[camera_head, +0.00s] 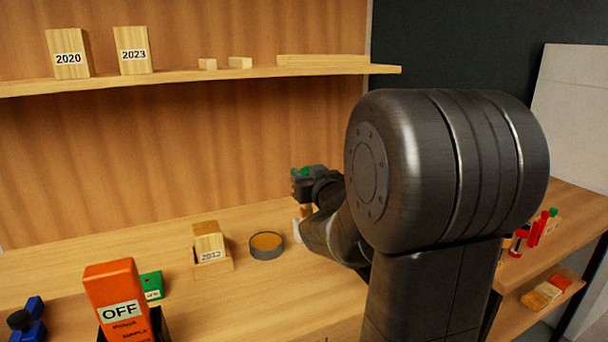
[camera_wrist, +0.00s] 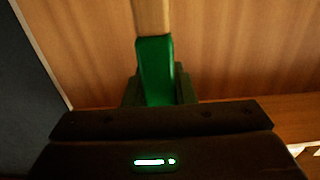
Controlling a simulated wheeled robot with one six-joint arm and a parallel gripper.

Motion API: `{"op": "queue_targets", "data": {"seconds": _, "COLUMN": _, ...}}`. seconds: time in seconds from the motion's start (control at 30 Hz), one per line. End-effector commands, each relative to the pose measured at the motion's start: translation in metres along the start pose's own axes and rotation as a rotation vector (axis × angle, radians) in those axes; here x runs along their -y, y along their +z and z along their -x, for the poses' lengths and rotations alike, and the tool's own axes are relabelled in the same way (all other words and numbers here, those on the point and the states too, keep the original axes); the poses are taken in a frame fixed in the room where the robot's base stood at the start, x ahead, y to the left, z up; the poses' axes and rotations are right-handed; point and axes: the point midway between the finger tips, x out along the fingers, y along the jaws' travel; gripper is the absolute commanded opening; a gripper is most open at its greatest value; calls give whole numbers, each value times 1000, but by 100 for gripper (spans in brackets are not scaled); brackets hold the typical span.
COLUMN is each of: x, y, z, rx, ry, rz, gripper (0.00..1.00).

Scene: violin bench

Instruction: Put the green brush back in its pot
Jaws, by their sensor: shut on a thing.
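My gripper (camera_head: 306,184) is shut on the green brush, above the bench near the back wall. In the wrist view the green part of the brush (camera_wrist: 155,68) sits between the fingers (camera_wrist: 158,92), and its pale wooden part (camera_wrist: 151,16) runs out of the top of the picture. In the head view only a bit of green (camera_head: 304,171) shows at the fingers. A small wood-coloured and whitish piece shows under the gripper, partly behind my arm; I cannot tell whether it is brush or pot. No pot is clearly visible.
A round grey dish with amber content (camera_head: 266,252) stands left of my gripper. Farther left are a wooden block marked 2012 (camera_head: 209,242), a green box (camera_head: 152,285) and an orange OFF block (camera_head: 117,295). A shelf (camera_head: 200,76) hangs above. My arm hides the bench's right part.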

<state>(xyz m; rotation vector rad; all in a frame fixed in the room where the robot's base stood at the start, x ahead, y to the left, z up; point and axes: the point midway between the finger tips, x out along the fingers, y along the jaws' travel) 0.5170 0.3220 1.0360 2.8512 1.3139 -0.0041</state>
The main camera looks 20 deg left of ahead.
Motion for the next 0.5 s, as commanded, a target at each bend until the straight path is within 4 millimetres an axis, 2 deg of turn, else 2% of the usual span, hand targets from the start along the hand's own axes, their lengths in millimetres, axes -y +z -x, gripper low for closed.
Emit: {"op": "queue_targets", "data": {"seconds": 0.5, "x": 0, "y": 17, "z": 0, "rx": 0, "ry": 0, "rz": 0, "gripper": 0}}
